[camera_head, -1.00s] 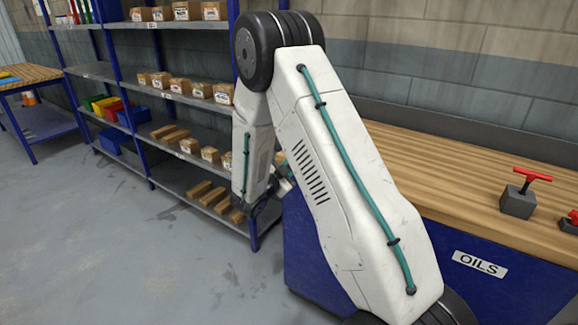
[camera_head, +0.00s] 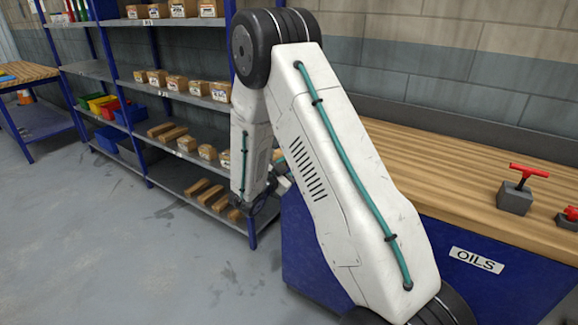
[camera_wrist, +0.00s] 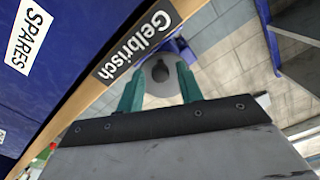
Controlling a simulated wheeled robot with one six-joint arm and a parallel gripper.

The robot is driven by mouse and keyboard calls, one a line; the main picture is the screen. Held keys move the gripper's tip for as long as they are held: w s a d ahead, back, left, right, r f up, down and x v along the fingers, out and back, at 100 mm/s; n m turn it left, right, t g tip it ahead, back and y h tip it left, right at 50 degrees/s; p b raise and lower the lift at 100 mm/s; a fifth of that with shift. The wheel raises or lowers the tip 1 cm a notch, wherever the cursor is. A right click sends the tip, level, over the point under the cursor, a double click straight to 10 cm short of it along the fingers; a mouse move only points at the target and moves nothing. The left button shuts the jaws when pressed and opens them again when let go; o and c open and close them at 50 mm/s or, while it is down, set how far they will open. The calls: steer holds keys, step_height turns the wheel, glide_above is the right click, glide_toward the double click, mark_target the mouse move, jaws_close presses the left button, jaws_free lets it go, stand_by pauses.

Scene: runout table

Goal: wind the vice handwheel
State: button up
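A round grey disc with a dark centre (camera_wrist: 160,73) shows beyond my fingers in the wrist view; it looks like the handwheel, but I cannot make out its details. My gripper (camera_wrist: 158,68) has its two teal fingers apart, with the disc seen between and partly behind them. I see nothing held, and cannot tell whether the fingers touch the disc. In the head view the handwheel and vice are not identifiable; my white arm covers the left end of the bench.
The wooden-topped bench (camera_head: 430,180) stands right, with a grey block with a red T-handle (camera_head: 515,198) on it. Blue shelving (camera_head: 188,135) with boxes stands behind my arm. The floor (camera_head: 110,250) at left is clear.

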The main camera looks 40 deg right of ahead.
steer(key=m, duration=2.5)
jaws_close()
steer(key=shift+s+d+f+n, duration=0.1)
steer(key=shift+s+n, duration=0.1)
steer(key=shift+n, duration=0.65)
steer(key=shift+s+n, duration=0.15)
steer(key=shift+n, duration=0.7)
steer(key=shift+s+d+n, duration=0.1)
steer(key=shift+s+n, duration=0.1)
steer(key=shift+n, duration=0.7)
steer(key=shift+s+d+n, duration=0.1)
steer(key=shift+s+n, duration=0.1)
steer(key=shift+n, duration=0.7)
